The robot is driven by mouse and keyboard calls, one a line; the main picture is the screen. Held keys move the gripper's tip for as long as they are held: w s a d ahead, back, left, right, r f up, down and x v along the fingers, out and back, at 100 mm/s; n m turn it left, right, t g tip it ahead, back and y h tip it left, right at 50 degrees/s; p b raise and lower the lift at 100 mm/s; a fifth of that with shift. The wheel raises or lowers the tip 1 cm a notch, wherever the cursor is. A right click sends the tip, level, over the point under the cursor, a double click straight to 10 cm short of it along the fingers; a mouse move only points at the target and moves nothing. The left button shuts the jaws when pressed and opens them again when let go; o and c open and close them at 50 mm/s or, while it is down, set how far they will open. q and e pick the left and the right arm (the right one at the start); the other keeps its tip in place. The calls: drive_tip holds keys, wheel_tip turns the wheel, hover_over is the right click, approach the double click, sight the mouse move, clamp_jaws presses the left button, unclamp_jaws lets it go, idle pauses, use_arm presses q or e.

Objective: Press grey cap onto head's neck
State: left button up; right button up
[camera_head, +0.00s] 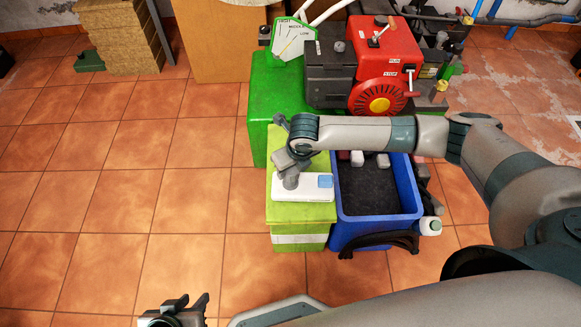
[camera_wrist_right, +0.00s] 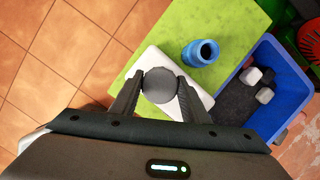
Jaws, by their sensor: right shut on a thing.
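The grey cap (camera_wrist_right: 160,86) is a round dark grey disc between the two fingers of my right gripper (camera_wrist_right: 158,92), which is shut on it. In the head view my right gripper (camera_head: 287,166) points down, with the cap (camera_head: 291,183) over the left part of the white head (camera_head: 302,194). In the wrist view the neck (camera_wrist_right: 201,52) is an open-topped blue cylinder up and right of the cap. My left gripper (camera_head: 178,308) is at the bottom edge; its jaw opening is unclear.
The head lies on a lime-green stand (camera_head: 290,214). A blue crate (camera_head: 340,228) with pale blocks inside stands close on its right. A red machine (camera_head: 385,58) and a green box (camera_head: 268,95) stand behind. The tiled floor (camera_head: 180,185) to the left is clear.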

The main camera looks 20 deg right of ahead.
use_arm(q)
drive_tip(key=shift+r+p, duration=0.4)
drive_tip(key=shift+r, duration=0.1)
drive_tip(key=shift+s+a+f+g, duration=0.3)
drive_tip(key=shift+s+a+f, duration=0.1)
drive_tip(key=shift+a+f, duration=0.2)
idle(0.6)
use_arm(e)
drive_tip(key=shift+f, duration=2.1)
idle(1.7)
drive_tip(key=o, duration=1)
drive_tip(key=shift+c, duration=0.2)
